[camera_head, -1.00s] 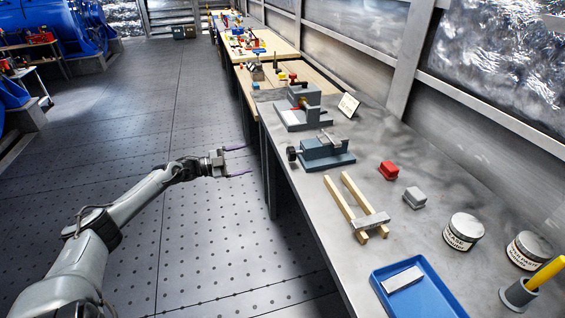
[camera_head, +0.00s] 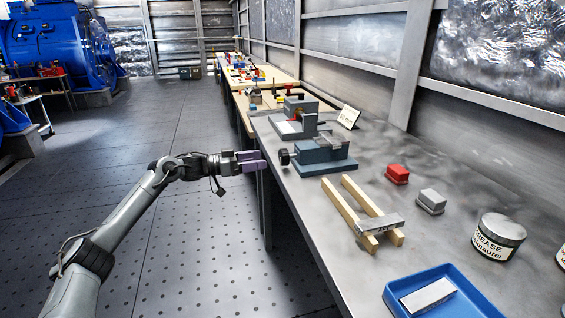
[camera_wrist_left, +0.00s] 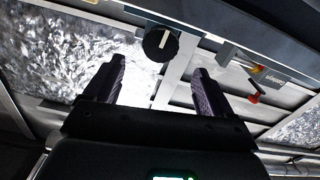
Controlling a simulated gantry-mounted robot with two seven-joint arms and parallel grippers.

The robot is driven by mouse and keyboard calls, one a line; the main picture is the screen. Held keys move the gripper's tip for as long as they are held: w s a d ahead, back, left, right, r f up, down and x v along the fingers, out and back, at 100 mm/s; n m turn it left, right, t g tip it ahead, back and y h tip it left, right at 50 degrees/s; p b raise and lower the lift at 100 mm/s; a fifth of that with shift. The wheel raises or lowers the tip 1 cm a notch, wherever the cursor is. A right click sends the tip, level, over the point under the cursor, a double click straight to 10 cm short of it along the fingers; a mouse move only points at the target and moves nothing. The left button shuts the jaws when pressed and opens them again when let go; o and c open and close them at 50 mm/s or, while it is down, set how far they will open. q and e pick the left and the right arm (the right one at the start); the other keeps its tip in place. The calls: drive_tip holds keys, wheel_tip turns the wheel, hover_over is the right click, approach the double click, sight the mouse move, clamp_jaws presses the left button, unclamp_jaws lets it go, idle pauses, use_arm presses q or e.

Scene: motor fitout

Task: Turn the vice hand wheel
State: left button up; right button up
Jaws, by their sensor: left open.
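The grey-blue vice (camera_head: 325,158) sits on the bench at its left edge. Its dark hand wheel (camera_head: 284,157) faces left, out over the edge. My left gripper (camera_head: 264,161) is just left of the wheel, pointing at it, with a small gap. In the left wrist view the hand wheel (camera_wrist_left: 160,43) is a dark disc with a pale bar, ahead of the fingertips. There the left gripper (camera_wrist_left: 157,68) has its two purple-grey fingers spread, with nothing between them. My right gripper is not in view.
Behind the vice stands another grey machine block (camera_head: 297,118) with a small sign (camera_head: 348,117). Nearer lie wooden rails (camera_head: 352,202), a red block (camera_head: 397,174), a grey block (camera_head: 431,201), a grease tin (camera_head: 498,238) and a blue tray (camera_head: 475,285). The floor left of the bench is clear.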

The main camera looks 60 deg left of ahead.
sight(280, 156)
use_arm(q)
drive_tip(key=b+x, duration=0.3)
drive_tip(key=x, duration=0.3)
drive_tip(key=shift+w+f, duration=0.1)
drive_tip(key=shift+w, duration=0.05)
drive_tip(key=shift+w+d+r, duration=0.15)
drive_tip(key=shift+w+r, duration=0.05)
drive_tip(key=shift+w, duration=0.1)
drive_tip(key=shift+x, duration=0.85)
drive_tip(key=shift+f, duration=0.1)
drive_tip(key=shift+c, duration=0.5)
